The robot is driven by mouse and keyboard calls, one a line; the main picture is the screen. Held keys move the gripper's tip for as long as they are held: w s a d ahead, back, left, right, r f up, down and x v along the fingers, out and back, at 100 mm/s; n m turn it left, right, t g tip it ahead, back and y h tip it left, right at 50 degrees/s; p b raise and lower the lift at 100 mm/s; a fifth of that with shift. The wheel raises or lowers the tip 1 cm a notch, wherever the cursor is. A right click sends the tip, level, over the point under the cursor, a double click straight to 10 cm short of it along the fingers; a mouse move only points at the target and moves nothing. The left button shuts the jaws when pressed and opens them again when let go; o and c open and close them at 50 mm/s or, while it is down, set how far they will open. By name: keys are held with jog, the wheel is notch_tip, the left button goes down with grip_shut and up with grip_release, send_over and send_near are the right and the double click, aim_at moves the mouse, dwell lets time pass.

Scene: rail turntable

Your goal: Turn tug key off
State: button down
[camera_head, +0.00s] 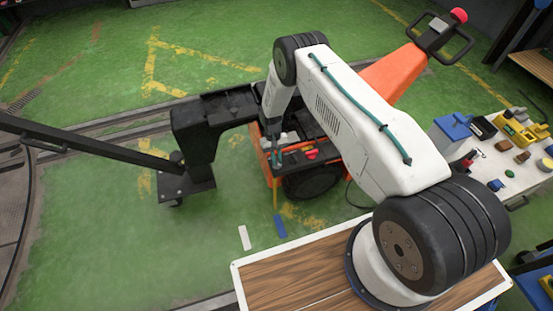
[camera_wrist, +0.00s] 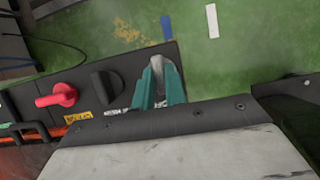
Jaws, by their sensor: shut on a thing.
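The tug (camera_head: 395,75) has an orange body, with a black control panel (camera_head: 296,160) near its front end. The panel also shows in the wrist view (camera_wrist: 85,75), with a red rotary switch (camera_wrist: 57,95) and a black knob (camera_wrist: 104,86). My gripper (camera_head: 276,158) is at the panel's left end in the head view. In the wrist view my gripper's teal fingers (camera_wrist: 158,75) are close together over the panel, beside the black knob, shut on the tug key.
A black post frame (camera_head: 198,150) stands left of the tug. A wooden-topped platform (camera_head: 285,275) lies at the front. A workbench (camera_head: 515,190) with several small items is at the right. A white strip (camera_head: 244,237) and blue strip (camera_head: 280,226) lie on open green floor.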

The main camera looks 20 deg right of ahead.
dwell(0.3)
jog(key=c, duration=1.4)
grip_release()
jog(key=shift+c, duration=0.2)
jog(key=v, duration=0.7)
jog(key=shift+r, duration=0.4)
jog(key=shift+w, duration=0.15)
